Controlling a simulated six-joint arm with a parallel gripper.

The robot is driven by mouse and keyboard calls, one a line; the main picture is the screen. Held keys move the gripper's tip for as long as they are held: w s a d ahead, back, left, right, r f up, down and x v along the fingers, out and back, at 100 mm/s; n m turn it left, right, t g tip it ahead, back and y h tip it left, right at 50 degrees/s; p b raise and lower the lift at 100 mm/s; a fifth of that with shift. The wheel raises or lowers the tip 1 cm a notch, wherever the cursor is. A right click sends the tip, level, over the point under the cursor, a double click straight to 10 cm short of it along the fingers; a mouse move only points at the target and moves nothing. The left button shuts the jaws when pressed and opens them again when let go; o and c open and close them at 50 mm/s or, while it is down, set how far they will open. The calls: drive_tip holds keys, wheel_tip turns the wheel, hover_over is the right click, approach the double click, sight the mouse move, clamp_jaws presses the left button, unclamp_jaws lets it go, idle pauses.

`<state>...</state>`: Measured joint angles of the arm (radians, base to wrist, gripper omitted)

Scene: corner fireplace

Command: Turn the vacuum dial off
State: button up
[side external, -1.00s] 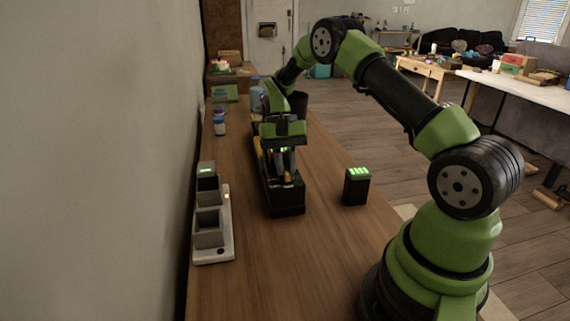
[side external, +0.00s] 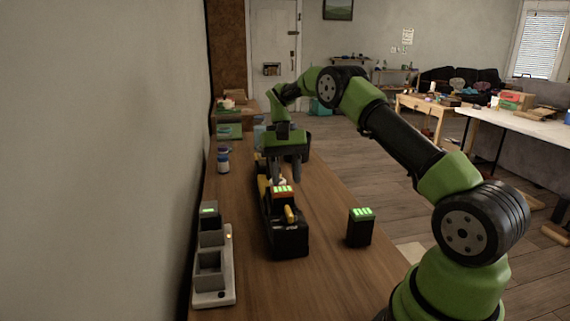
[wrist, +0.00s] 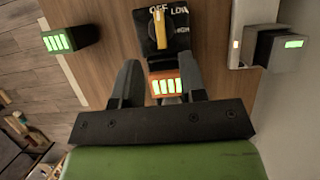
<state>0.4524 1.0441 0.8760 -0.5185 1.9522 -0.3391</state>
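The vacuum (side external: 288,243) is a long black body on the wooden bench. Its yellow dial (side external: 290,214) is on the near end. In the wrist view the dial (wrist: 158,27) sits on a black panel marked OFF, LOW and HIGH. Its yellow bar lines up with the OFF mark. An orange-topped battery with green lights (wrist: 166,83) is in the vacuum behind the dial. My gripper (wrist: 158,78) is open and empty, with its fingers apart on either side of the battery in the picture, clear of the dial. It also shows in the side view (side external: 286,178).
A loose battery with green lights (side external: 360,228) stands right of the vacuum. A pale charger (side external: 227,270) with a grey battery in it (side external: 210,215) stands left, along the wall. Bottles (side external: 223,163) stand farther back. The bench is clear between these.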

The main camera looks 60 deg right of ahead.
drive_tip(key=shift+v, duration=1.4)
drive_tip(key=s+a+r+n+t+h, duration=0.2)
drive_tip(key=s+a+r+n+t, duration=0.3)
drive_tip(key=a+r, duration=0.7)
drive_tip(key=s+a+t, duration=0.2)
drive_tip(key=s+a, duration=0.1)
drive_tip(key=s, duration=0.5)
drive_tip(key=s+a+t, duration=0.3)
drive_tip(key=s, duration=0.4)
drive_tip(key=shift+s+r+t+y, duration=0.3)
drive_tip(key=shift+s+r+y, duration=0.05)
drive_tip(key=shift+s+y, duration=0.05)
